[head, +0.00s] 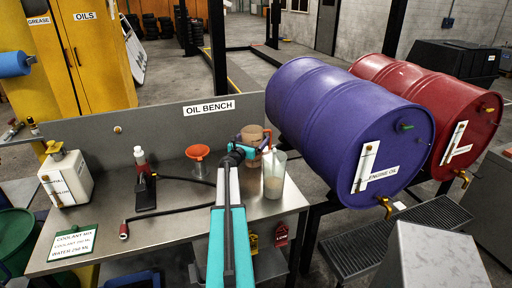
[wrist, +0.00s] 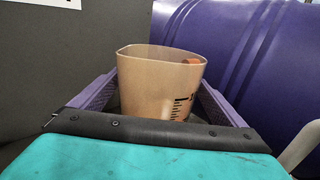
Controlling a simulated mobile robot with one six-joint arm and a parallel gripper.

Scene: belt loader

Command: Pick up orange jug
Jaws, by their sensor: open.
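The orange jug (head: 252,132) is a tan-orange, see-through measuring jug with a wide mouth. It stands upright at the back of the oil bench, partly hidden by my gripper (head: 245,151). In the wrist view the orange jug (wrist: 160,85) stands between the two purple fingers of my gripper (wrist: 157,100), with black measuring marks on its side. The gripper is open around it; I cannot tell whether either finger touches it. The jug's bottom is hidden by the gripper body.
A clear jug (head: 274,178) with something tan in it stands just right of my arm. An orange funnel (head: 198,153) is to the left, with a black hose (head: 165,212) on the bench. The purple engine oil drum (head: 345,120) lies close on the right. The bench's back panel (head: 150,125) rises behind.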

